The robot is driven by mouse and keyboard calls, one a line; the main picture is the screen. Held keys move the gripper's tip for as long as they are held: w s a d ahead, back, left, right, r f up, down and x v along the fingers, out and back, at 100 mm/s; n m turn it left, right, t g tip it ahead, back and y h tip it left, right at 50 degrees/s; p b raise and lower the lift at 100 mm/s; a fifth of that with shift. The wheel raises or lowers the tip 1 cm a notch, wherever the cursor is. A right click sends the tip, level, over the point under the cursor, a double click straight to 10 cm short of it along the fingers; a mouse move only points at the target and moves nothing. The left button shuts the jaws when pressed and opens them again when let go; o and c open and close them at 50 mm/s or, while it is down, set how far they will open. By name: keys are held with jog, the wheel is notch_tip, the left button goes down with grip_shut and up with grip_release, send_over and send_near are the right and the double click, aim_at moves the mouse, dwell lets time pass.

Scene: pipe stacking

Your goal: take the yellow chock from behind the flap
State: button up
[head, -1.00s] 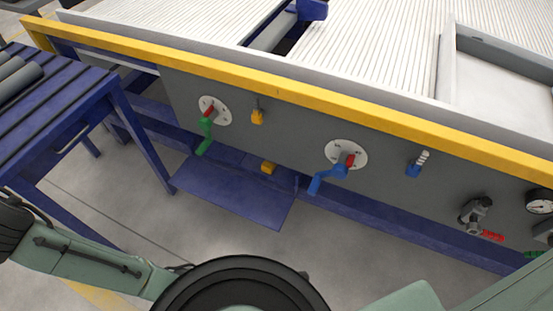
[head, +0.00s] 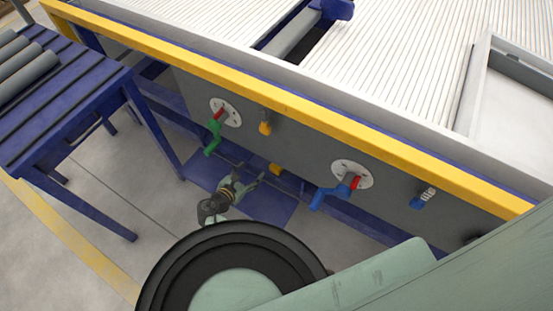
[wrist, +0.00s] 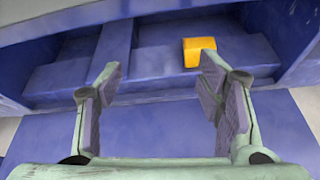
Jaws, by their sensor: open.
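The yellow chock (head: 276,169) is a small block on the blue ledge behind the lowered flap, low under the grey panel. In the wrist view the chock (wrist: 199,51) sits on the blue ledge (wrist: 150,78), ahead of my gripper and near its right finger. My gripper (head: 252,178) is open and empty, over the blue flap (head: 270,207), left of and in front of the chock. In the wrist view my gripper (wrist: 160,84) has both fingers spread, with nothing between them. The flap (wrist: 40,140) lies flat below.
A blue roller table (head: 60,100) stands left. A yellow rail (head: 290,102) runs overhead.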

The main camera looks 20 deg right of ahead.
aim_at(276, 166)
jog(key=shift+n+g+h, duration=0.4)
jog(key=shift+g+h, duration=0.1)
jog(key=s+d, duration=0.1)
jog(key=d+f, duration=0.1)
jog(key=s+d+f, duration=0.1)
jog(key=shift+s+d, duration=0.35)
jog(key=shift+d, duration=0.05)
jog(key=b+x, duration=0.3)
jog(key=x, duration=0.1)
jog(key=shift+s+f, duration=0.1)
jog(key=shift+f, duration=0.05)
jog(key=shift+r+b+x, duration=0.2)
jog(key=shift+b+x, duration=0.7)
jog(key=shift+x, duration=0.65)
jog(key=shift+r+b+x, duration=0.2)
jog(key=shift+b+x, duration=0.65)
jog(key=shift+x, duration=0.7)
jog(key=shift+d+r, duration=0.1)
jog(key=shift+d, duration=0.05)
jog(key=c, duration=1.3)
jog(key=shift+r, duration=0.1)
